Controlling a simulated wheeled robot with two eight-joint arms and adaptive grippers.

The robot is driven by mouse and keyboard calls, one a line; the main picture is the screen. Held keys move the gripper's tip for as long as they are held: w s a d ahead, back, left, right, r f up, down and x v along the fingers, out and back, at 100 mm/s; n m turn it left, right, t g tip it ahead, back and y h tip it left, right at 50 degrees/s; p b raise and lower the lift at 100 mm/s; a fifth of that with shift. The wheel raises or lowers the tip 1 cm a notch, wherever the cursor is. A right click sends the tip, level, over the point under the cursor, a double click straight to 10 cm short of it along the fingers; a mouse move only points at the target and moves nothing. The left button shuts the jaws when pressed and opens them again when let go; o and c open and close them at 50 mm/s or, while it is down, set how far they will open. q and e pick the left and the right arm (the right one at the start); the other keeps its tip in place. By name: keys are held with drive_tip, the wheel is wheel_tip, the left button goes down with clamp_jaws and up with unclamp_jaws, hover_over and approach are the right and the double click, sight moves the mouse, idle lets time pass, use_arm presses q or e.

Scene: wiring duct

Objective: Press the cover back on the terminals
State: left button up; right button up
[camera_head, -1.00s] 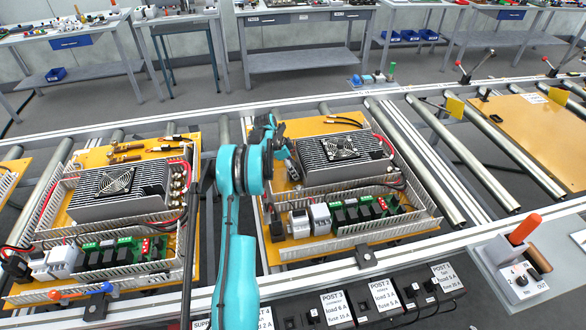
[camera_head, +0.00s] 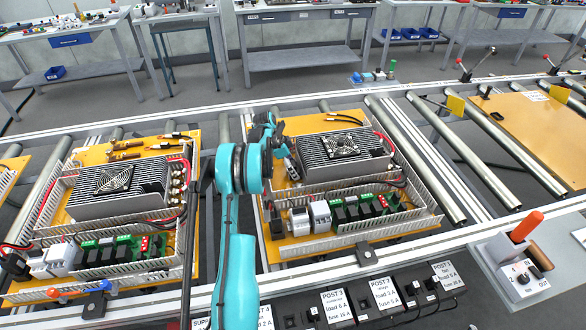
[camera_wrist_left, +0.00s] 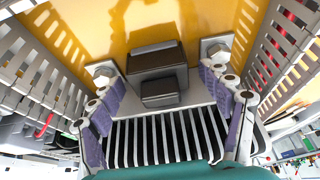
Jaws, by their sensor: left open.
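In the left wrist view a dark stepped block (camera_wrist_left: 158,72), apparently the terminal cover, lies at the end of a finned heat sink (camera_wrist_left: 170,138). A steel hex-headed bolt stands on either side of it. My left gripper (camera_wrist_left: 163,95) is open, with one purple-padded finger on each side of the block and nothing clamped between them. I cannot tell how firmly the block is seated. In the head view the left gripper (camera_head: 289,163) is at the left end of the heat sink on the right-hand board (camera_head: 375,236); the cover is hidden there. My right gripper is not in view.
Slotted duct walls (camera_wrist_left: 52,95) rise close on both sides of the gripper. A similar board (camera_head: 98,156) lies to the left on the rollers. A row of relays and terminals (camera_head: 345,208) lines the near side. An orange-handled control box (camera_head: 521,272) stands at right.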

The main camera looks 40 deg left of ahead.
use_arm(q)
drive_tip(key=v, duration=1.1)
drive_tip(key=shift+r, duration=0.2)
drive_tip(key=s+d+r+n+y, duration=0.15)
drive_tip(key=d+r, duration=0.25)
drive_tip(key=d, duration=0.4)
drive_tip(key=s+d+r+n, duration=0.1)
drive_tip(key=s+d+r, duration=0.2)
drive_tip(key=d+r, duration=0.3)
drive_tip(key=s+d+r+n+y, duration=0.1)
drive_tip(key=s+d+r, duration=0.15)
drive_tip(key=d, duration=0.65)
drive_tip(key=s+d+f+n+t, duration=0.1)
drive_tip(key=s+d+f+n, duration=0.1)
drive_tip(key=s+d, duration=0.6)
drive_tip(key=s+d+f+n+t, duration=0.2)
drive_tip(key=s+d, duration=0.6)
drive_tip(key=s, duration=0.2)
drive_tip(key=shift+s+t, duration=0.15)
drive_tip(key=shift+t, duration=0.15)
